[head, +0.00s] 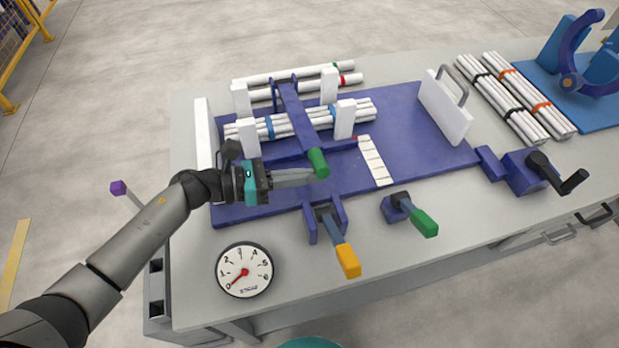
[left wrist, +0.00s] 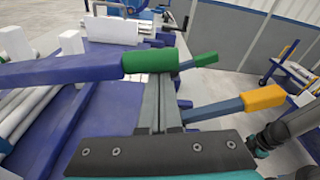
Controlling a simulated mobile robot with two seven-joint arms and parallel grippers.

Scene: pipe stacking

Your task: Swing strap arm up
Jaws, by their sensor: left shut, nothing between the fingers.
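The strap arm (head: 298,110) is a long blue bar with a green grip (head: 318,162). It lies down across a bundle of white pipes (head: 272,127), its grip toward the near side. In the left wrist view, the strap arm (left wrist: 50,73) comes in from the left and its green grip (left wrist: 150,59) crosses in front of my fingers. My left gripper (head: 313,174) is shut and empty, its fingertips at the grip and seemingly under it. I cannot tell whether they touch. My right gripper is not in view.
A yellow-handled lever (head: 347,260) and a green-handled lever (head: 424,222) stand at the blue board's near edge. A dial gauge (head: 244,270) is at the near left. A black crank (head: 558,172) is at the right. White posts (head: 345,118) flank the pipes.

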